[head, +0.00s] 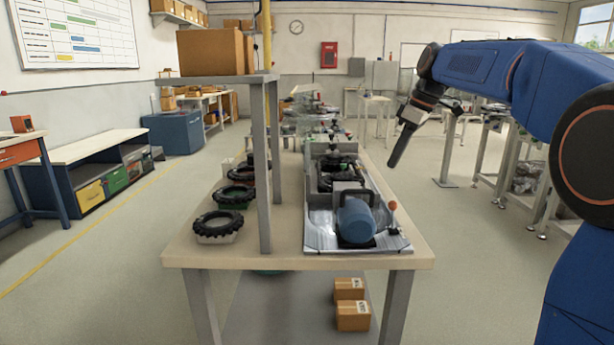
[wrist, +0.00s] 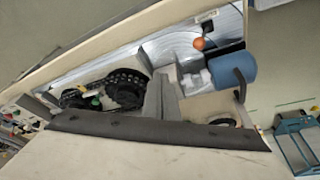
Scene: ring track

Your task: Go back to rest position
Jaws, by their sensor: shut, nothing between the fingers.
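My gripper (head: 400,145) hangs at the end of my blue arm, in the air to the right of the long workbench in the head view. Its dark fingers point down and are shut, with nothing held. In the wrist view a dark finger bar (wrist: 150,130) crosses the lower part of the picture. The workbench (head: 190,250) carries a grey machine tray with a blue cylinder (head: 356,220) and an orange-topped lever (head: 393,207). The blue cylinder also shows in the wrist view (wrist: 232,68). My gripper appears apart from all of these.
Black toothed rings (head: 218,224) sit in a row along the bench's left side. A grey post (head: 265,190) holds a shelf with a cardboard box (head: 210,52). Two boxes (head: 353,315) lie on the lower shelf.

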